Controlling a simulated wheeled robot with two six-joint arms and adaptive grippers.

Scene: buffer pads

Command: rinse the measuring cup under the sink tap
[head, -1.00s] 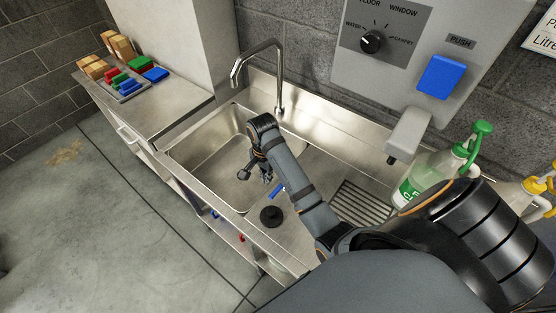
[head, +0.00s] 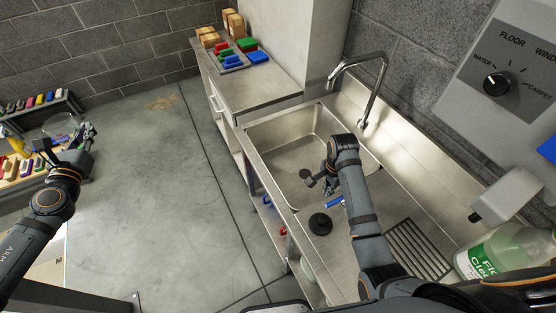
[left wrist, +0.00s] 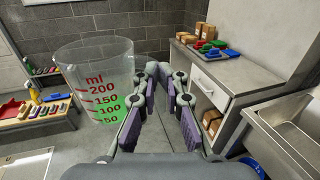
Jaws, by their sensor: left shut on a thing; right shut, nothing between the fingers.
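The measuring cup (left wrist: 88,75) is clear with red ml marks, and green shows low in it. It stands out left of my left gripper's fingers (left wrist: 160,100) in the left wrist view. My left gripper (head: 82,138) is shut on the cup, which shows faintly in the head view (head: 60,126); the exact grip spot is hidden. The curved metal tap (head: 372,85) stands behind the steel sink basin (head: 275,150), to the right of the cup. My right gripper (head: 328,184) is shut and empty over the basin's right part.
A black round object (head: 320,224) and a small blue item (head: 336,202) lie beside the basin. Coloured blocks and boxes stand on the counter (head: 260,92). Open floor (head: 150,200) lies between cup and sink.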

